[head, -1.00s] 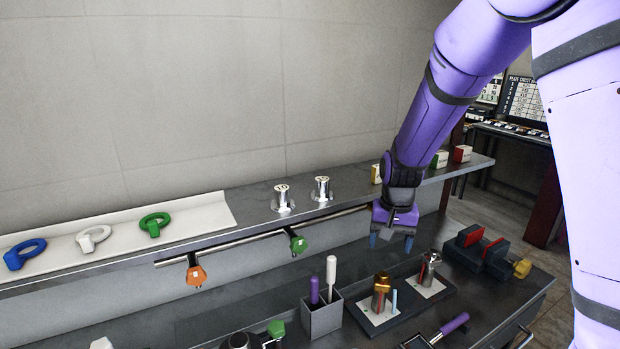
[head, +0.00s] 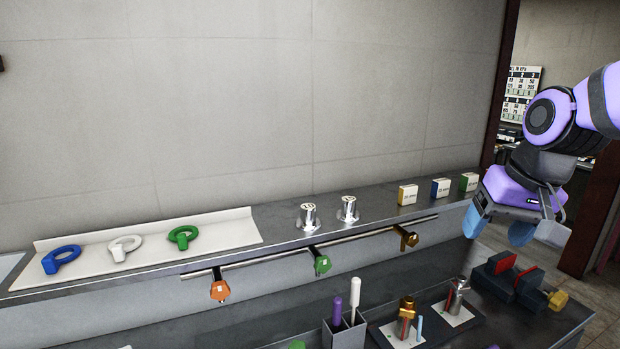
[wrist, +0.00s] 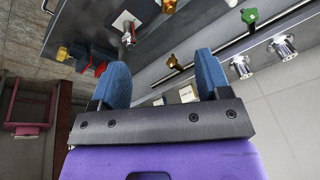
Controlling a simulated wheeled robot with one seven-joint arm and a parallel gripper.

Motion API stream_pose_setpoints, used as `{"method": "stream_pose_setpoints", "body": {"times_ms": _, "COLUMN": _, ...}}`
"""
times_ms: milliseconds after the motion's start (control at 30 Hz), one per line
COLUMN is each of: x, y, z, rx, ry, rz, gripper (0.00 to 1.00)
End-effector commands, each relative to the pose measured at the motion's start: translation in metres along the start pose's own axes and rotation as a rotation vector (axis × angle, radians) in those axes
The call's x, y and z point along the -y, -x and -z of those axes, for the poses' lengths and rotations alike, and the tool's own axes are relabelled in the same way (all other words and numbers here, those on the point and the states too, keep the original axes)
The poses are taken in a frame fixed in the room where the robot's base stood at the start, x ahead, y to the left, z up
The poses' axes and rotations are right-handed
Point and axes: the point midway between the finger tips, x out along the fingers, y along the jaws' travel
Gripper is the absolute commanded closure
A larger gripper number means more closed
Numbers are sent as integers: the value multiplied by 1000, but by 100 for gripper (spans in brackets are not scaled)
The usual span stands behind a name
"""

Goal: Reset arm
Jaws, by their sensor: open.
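My gripper (head: 497,232) is at the right of the head view, raised above the right end of the bench. Its blue fingers are apart with nothing between them. The wrist view also shows my gripper (wrist: 165,85), with its two blue fingers spread and empty. No object touches it in either view.
A shelf (head: 285,225) carries a white tray (head: 215,237) with ring-handled pieces, two chrome fittings and several small boxes (head: 408,194). Below are a rail (head: 270,262) with hanging coloured knobs, a holder (head: 343,335) with two handles, and a red-and-dark block (head: 505,280). Space by the wall is clear.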

Motion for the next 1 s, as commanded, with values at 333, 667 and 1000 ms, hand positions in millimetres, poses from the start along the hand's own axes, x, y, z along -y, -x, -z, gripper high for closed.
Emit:
{"method": "stream_pose_setpoints", "body": {"times_ms": 333, "x": -15, "y": 50, "z": -57, "rx": -119, "ry": 84, "rz": -39, "gripper": 30}}
{"method": "stream_pose_setpoints", "body": {"times_ms": 667, "x": -23, "y": 71, "z": -99, "rx": -198, "ry": 139, "rz": -101, "gripper": 30}}
{"method": "stream_pose_setpoints", "body": {"times_ms": 1000, "x": -24, "y": 73, "z": -105, "rx": -206, "ry": 147, "rz": -113, "gripper": 30}}
